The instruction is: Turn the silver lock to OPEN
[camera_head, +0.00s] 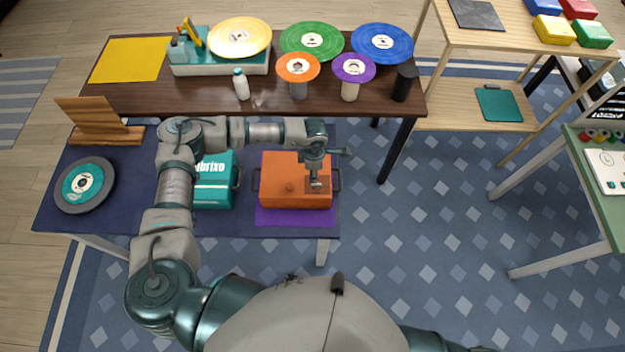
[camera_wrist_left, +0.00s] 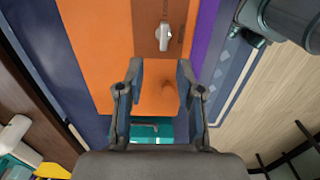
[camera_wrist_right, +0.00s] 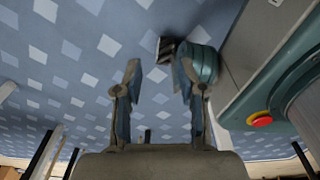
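The silver lock (camera_head: 316,184) is a small knob on a brown plate (camera_head: 322,190) at the right part of the orange box (camera_head: 284,170). In the left wrist view the lock (camera_wrist_left: 164,38) sits upright in the picture on its plate (camera_wrist_left: 148,22), beyond my fingertips. Any OPEN marking is too small to read. My left gripper (camera_wrist_left: 160,72) is open and empty above the orange box, apart from the lock; in the head view it (camera_head: 315,168) hangs right over the lock's far side. My right gripper (camera_wrist_right: 158,68) is open and empty over the floor.
An orange knob (camera_wrist_left: 169,92) stands on the box's top, left of the lock in the head view. The box rests on a purple mat (camera_head: 270,216). A teal box (camera_head: 213,190) stands to its left. A dark table (camera_head: 140,98) with discs lies behind.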

